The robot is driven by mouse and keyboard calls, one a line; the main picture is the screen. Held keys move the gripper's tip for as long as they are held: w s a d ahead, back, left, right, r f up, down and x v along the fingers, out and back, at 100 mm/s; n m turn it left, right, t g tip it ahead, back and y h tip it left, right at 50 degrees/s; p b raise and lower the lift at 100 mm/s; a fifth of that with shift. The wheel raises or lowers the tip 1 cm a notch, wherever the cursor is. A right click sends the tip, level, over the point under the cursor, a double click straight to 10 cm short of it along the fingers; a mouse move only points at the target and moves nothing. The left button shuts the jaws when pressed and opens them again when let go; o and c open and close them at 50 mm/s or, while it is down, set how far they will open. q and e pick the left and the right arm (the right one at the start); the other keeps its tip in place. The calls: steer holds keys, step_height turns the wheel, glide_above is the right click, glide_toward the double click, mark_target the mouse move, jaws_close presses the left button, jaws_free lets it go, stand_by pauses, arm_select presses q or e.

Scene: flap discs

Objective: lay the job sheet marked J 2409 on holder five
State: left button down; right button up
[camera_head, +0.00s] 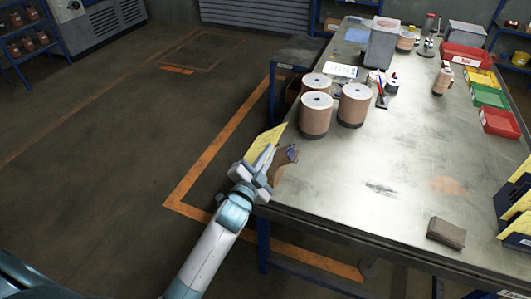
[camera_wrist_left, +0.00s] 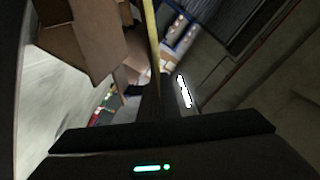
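A yellow sheet (camera_head: 264,142) is in my left gripper (camera_head: 264,165), just off the table's left edge. In the left wrist view the sheet (camera_wrist_left: 151,40) shows edge-on as a thin upright strip at the fingers, which look closed on it. Its marking cannot be read, so I cannot tell whether it is J 2409. Dark holders with yellow sheets (camera_head: 519,207) stand at the table's right edge, cut off by the frame. Their numbers are not legible, so I cannot tell which is holder five. My right gripper is not in view.
A brown cardboard item (camera_head: 283,164) is close beside my left gripper at the table edge. Several copper-coloured cylinders (camera_head: 316,117) stand farther back. Red, green and yellow bins (camera_head: 489,96) line the right side. A brown block (camera_head: 446,233) lies near the front. The middle tabletop (camera_head: 375,165) is mostly clear.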

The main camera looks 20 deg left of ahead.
arm_select(q)
steer(key=shift+d+f+b, duration=1.7)
steer(key=shift+f+b, duration=0.25)
steer(key=shift+b, duration=0.05)
steer(key=shift+d+f, duration=0.2)
steer(key=c, duration=1.9)
jaws_free()
steer(key=shift+s, duration=0.15)
steer(key=shift+f, duration=0.4)
steer(key=shift+s+d+f, duration=0.1)
steer(key=shift+s, duration=0.05)
steer(key=shift+s+a+r+b, duration=0.2)
steer(key=shift+s+b, duration=0.6)
steer(key=shift+s, duration=2)
steer(key=shift+s+a+r+b, duration=0.2)
steer(key=shift+s+b, duration=0.55)
steer(key=shift+s, duration=2.1)
steer(key=shift+s+a+r+b, duration=0.2)
steer(key=shift+s+b, duration=0.6)
steer(key=shift+s, duration=2)
